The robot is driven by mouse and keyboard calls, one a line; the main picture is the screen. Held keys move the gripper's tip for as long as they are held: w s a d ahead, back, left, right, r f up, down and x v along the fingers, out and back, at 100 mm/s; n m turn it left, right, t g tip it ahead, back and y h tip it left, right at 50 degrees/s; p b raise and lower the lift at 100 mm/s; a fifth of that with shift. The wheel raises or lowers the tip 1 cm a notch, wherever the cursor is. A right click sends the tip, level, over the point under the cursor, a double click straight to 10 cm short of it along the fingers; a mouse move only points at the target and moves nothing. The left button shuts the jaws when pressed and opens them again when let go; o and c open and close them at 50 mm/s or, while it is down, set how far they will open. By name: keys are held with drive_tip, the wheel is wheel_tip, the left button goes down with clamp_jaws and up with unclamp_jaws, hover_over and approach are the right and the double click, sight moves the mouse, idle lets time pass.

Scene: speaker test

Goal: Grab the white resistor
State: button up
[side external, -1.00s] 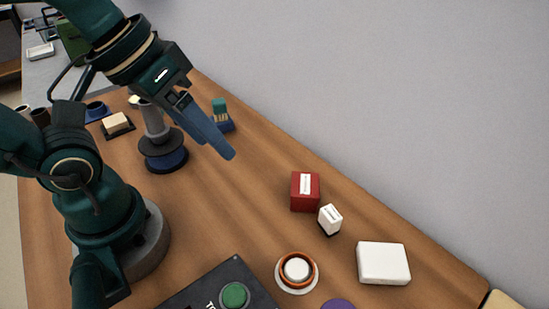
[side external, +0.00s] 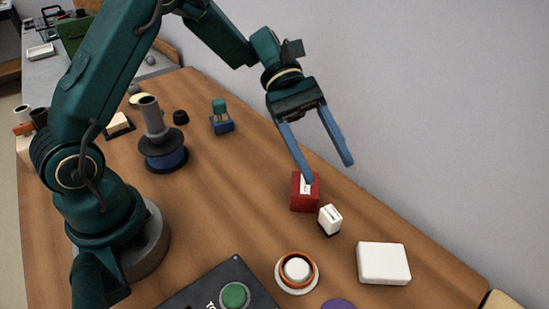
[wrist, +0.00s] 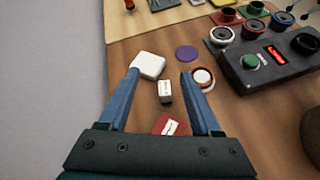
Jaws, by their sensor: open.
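The white resistor looks to be the small white block (side external: 330,219) with a dark base, standing on the wooden table. It also shows in the wrist view (wrist: 165,91), between the lines of my two fingers. My gripper (side external: 330,172) is open and empty, with its blue fingers pointing down above the table. In the side view it is above and behind the white block, with one fingertip overlapping the top of a red block (side external: 304,196). In the wrist view my gripper (wrist: 160,73) has its fingers spread on either side of the white block, apart from it.
The red block with a white label stands beside the white block. A flat white box (side external: 383,264) lies to the right, and an orange-ringed white button (side external: 297,270) in front. A dark panel with a green button (side external: 235,295) is nearby. A wall (side external: 430,110) runs behind.

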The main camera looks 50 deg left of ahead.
sight(328, 209)
drive_tip(key=f, duration=0.2)
drive_tip(key=f+n+h, duration=0.1)
drive_tip(key=f, duration=0.1)
drive_tip(key=f+n, duration=0.1)
drive_tip(key=f, duration=0.1)
drive_tip(key=shift+w+a+f+g, duration=0.25)
drive_tip(key=shift+a+f+g, duration=0.05)
drive_tip(key=shift+a, duration=0.05)
drive_tip(key=shift+s+d+f+n+h, duration=0.1)
drive_tip(key=shift+s+f+n+h, duration=0.05)
drive_tip(key=shift+f+n+h, duration=0.15)
drive_tip(key=shift+x, duration=2.35)
drive_tip(key=shift+c, duration=0.3)
clamp_jaws()
